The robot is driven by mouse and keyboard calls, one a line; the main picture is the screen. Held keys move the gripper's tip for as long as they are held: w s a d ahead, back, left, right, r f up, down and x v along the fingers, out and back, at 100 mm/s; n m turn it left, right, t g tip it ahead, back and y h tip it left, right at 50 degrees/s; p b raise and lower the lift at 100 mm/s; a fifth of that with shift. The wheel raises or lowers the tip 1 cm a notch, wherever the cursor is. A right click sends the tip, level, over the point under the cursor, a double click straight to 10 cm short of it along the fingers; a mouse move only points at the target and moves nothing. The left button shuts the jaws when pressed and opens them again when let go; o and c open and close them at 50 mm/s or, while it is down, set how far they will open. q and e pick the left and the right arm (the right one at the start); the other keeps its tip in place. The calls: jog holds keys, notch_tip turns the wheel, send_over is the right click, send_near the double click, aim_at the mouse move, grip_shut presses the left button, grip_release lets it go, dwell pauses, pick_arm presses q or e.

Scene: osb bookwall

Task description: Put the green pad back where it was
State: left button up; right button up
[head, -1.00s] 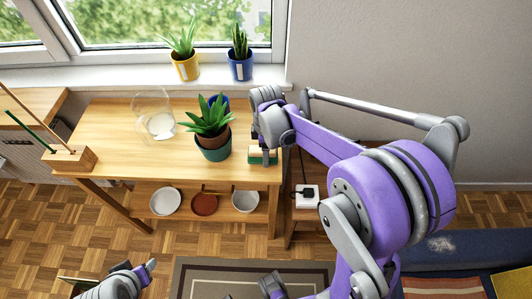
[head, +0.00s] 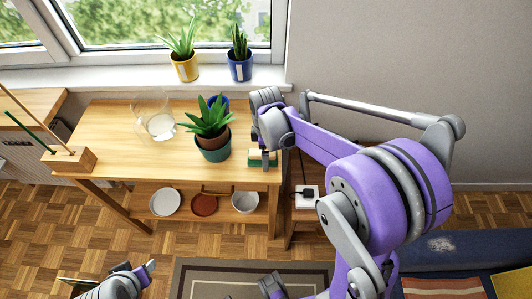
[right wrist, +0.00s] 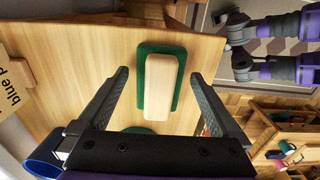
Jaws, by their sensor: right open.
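The green pad (right wrist: 147,86) lies on the wooden table and has a pale wooden block on top, like an eraser. In the head view the pad (head: 256,163) is at the table's right end, beside the potted plant, partly hidden by my right gripper. My right gripper (right wrist: 158,76) is open, with a finger on each side of the pad and gaps showing between. In the head view the right gripper (head: 266,152) is over that table end. My left gripper (head: 143,270) is low at the bottom left, away from the table; its jaw state is unclear.
A plant in a teal pot (head: 214,153) stands close left of the pad. A blue pot (right wrist: 42,158) is near the right gripper. A glass jug (head: 156,126) stands further left. Bowls (head: 245,202) sit on the lower shelf.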

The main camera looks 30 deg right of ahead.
notch_tip(320, 180, up, 11)
jog(key=s+a+f+m+t, duration=0.2)
jog(key=s+m, duration=0.3)
jog(key=s, duration=0.3)
jog(key=s+a+f+m+t, duration=0.3)
jog(key=s+a+m, duration=0.2)
jog(key=s, duration=0.3)
jog(key=shift+a+f+m+p, duration=0.25)
jog(key=shift+m+p, duration=0.15)
jog(key=shift+m, duration=0.4)
jog(key=shift+w, duration=0.1)
